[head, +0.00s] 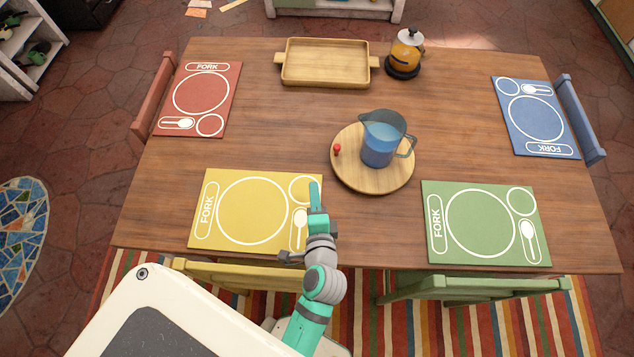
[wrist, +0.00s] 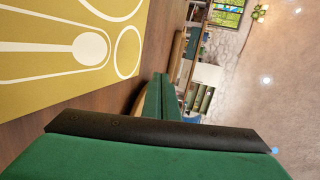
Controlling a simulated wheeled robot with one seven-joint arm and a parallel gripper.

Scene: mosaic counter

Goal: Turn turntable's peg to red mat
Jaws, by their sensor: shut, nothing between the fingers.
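The wooden turntable (head: 372,184) is a round board right of the table's middle. Its red peg (head: 337,150) stands at the left rim, on the side toward the red mat. A jug of blue liquid (head: 379,150) stands on the turntable. The red mat (head: 191,113) lies at the table's far left. My gripper (head: 315,187) is shut and empty over the right edge of the yellow mat (head: 218,231), left of and nearer than the turntable, apart from it. In the wrist view its green fingers (wrist: 160,98) are together, and the yellow mat shows at upper left.
A wooden tray (head: 325,83) and a yellow-and-black press pot (head: 405,52) stand at the back. A green mat (head: 434,255) lies front right and a blue mat (head: 512,120) far right. Bare table lies between the red mat and the turntable.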

